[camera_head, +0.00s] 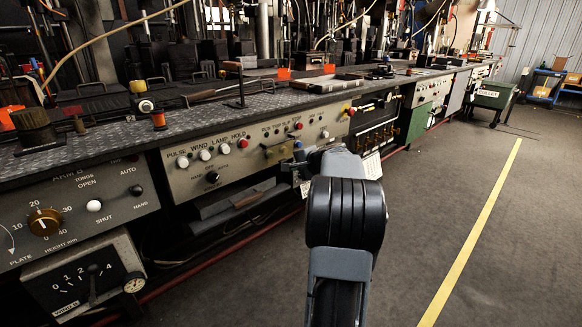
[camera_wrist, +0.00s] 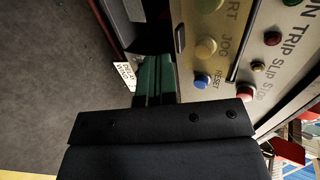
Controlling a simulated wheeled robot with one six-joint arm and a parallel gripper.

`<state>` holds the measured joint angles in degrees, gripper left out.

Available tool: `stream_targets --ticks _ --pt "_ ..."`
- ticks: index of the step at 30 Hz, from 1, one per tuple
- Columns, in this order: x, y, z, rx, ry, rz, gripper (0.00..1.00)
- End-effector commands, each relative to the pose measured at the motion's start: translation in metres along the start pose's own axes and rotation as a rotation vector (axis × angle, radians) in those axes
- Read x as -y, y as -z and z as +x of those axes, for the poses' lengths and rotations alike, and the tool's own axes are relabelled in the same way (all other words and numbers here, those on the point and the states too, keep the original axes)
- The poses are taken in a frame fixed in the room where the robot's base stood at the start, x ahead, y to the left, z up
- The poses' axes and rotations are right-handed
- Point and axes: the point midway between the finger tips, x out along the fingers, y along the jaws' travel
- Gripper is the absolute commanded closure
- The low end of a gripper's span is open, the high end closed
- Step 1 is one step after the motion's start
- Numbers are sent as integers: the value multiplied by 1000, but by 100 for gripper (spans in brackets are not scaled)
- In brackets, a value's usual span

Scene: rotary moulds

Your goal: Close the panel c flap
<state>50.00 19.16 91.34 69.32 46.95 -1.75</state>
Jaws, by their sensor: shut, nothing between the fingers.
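My gripper (camera_head: 291,166) reaches toward the grey control panel (camera_head: 240,146) on the bench front, just below its right half. In the wrist view my shut, empty fingers (camera_wrist: 154,62) stick out past the black hand. Close beside them is an olive-gold plate (camera_wrist: 192,42) with yellow and blue buttons, marked JOG and RESET. This plate also shows small in the head view (camera_head: 279,152). I cannot tell which panel is c, nor which part is its flap or how far it stands open. I cannot tell whether my fingers touch anything.
A red stop button (camera_wrist: 246,92) sits on the panel beside the plate. A white label card (camera_wrist: 126,75) is near my fingers. Another panel with a dial (camera_head: 44,222) is at the left, and a green cabinet (camera_head: 417,122) stands farther right. The floor (camera_head: 440,205) on the right is clear.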

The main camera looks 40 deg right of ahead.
Motion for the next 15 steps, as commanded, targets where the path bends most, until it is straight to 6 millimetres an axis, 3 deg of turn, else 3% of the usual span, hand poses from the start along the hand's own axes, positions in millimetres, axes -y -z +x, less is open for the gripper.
stream_targets --ticks 1,6,15 --pt "-10 0 -4 -1 -1 1 100" --pt "-22 -2 -39 2 -3 0 100" --pt "-44 -3 -76 7 -4 -3 100"
